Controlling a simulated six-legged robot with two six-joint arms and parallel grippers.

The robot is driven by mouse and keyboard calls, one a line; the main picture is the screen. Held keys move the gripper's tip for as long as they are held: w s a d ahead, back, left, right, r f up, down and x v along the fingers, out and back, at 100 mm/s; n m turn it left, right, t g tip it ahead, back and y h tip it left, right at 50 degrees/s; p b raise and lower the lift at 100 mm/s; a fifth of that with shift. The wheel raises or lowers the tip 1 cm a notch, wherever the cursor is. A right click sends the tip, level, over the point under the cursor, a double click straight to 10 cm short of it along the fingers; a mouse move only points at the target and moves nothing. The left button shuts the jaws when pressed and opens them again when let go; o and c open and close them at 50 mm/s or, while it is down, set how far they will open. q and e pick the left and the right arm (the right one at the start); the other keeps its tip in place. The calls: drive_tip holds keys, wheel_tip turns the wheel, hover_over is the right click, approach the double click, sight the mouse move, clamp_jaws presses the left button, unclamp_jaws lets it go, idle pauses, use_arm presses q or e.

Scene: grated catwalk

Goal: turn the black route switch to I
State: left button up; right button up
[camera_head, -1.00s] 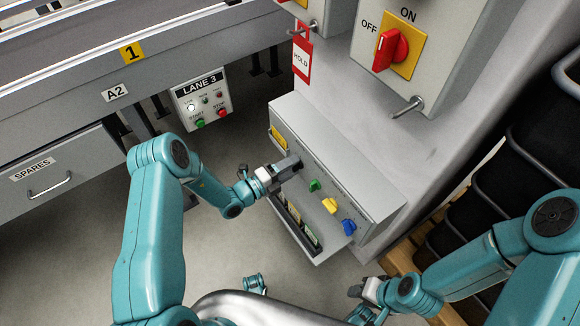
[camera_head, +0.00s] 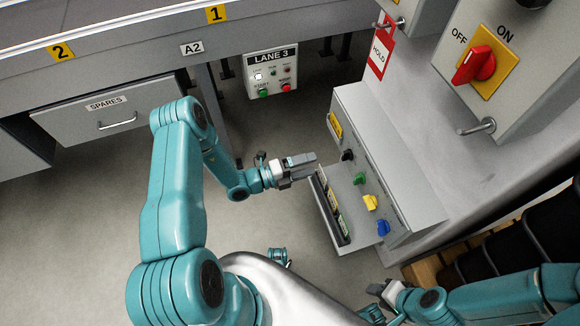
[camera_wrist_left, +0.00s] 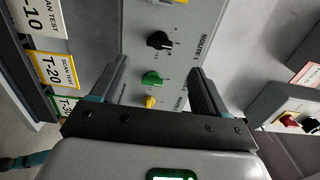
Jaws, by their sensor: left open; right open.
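The black route switch (camera_head: 348,155) is the topmost knob in a row on the sloped grey control box (camera_head: 400,190). It also shows in the left wrist view (camera_wrist_left: 158,40), beyond my fingers; which mark it points to is too small to read. My left gripper (camera_head: 314,164) is open and empty, just left of the black switch and apart from it. In the left wrist view its two fingers (camera_wrist_left: 158,68) stand on either side of the knob row. My right gripper (camera_head: 374,290) is open at the lower right, away from the box.
Green (camera_head: 360,179), yellow (camera_head: 370,202) and blue (camera_head: 383,228) knobs follow below the black one. A rack of labelled tags (camera_head: 332,210) sits along the box's front. A red ON/OFF switch (camera_head: 474,65) is above right. The LANE 3 panel (camera_head: 271,75) hangs behind.

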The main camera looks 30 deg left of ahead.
use_arm(q)
drive_tip(key=v, duration=0.5)
drive_tip(key=shift+s+a, duration=0.2)
drive_tip(key=shift+s, duration=0.05)
